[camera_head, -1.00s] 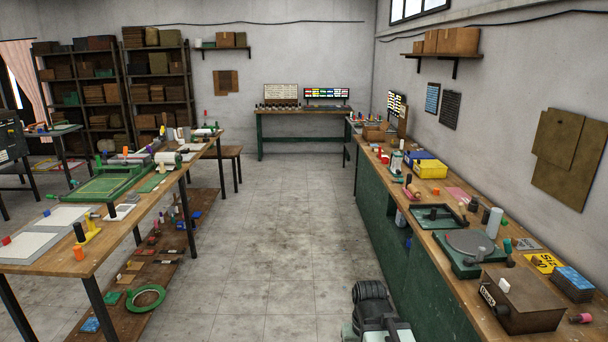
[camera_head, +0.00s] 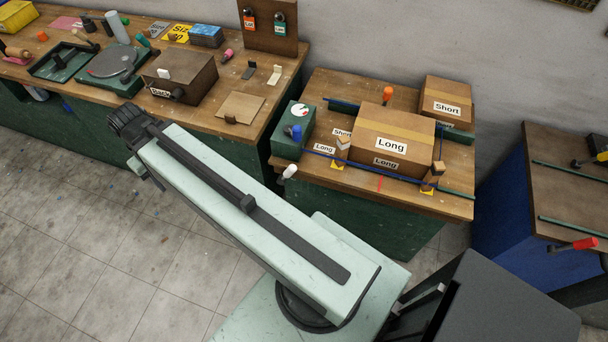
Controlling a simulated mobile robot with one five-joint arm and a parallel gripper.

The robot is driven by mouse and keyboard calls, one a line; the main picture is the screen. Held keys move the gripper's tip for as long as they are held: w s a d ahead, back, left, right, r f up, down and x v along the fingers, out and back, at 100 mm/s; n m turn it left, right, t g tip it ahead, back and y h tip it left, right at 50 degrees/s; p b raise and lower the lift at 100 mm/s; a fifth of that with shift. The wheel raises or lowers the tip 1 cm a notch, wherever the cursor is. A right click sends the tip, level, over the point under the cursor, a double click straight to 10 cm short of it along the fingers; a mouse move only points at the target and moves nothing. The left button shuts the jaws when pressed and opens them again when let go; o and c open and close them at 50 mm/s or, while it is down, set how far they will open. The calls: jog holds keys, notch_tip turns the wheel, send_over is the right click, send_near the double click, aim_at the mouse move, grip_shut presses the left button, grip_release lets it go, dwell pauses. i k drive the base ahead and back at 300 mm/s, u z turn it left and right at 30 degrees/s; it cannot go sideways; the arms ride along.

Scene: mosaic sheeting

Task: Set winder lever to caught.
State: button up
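A green unit (camera_head: 290,143) with a round white dial and a blue knob stands at the left of the small wooden table. A short lever with a white grip (camera_head: 289,172) projects in front of this table, below the unit. It may be the winder lever, but the view does not confirm this or show its setting. My pale green arm stretches from lower right to upper left, over the floor and bench edge, apart from that lever. Its dark far end, perhaps with my gripper (camera_head: 147,172), is near the left bench; no fingers are clear.
The left bench (camera_head: 270,97) carries a brown box (camera_head: 180,78) and tools. A blue-sided table (camera_head: 575,190) with a red-handled lever (camera_head: 572,245) stands right.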

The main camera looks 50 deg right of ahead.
aim_at(291, 168)
jog(key=z, duration=1.4)
jog(key=k, duration=1.55)
jog(key=u, duration=1)
jog(key=i, duration=1)
jog(key=z, duration=0.05)
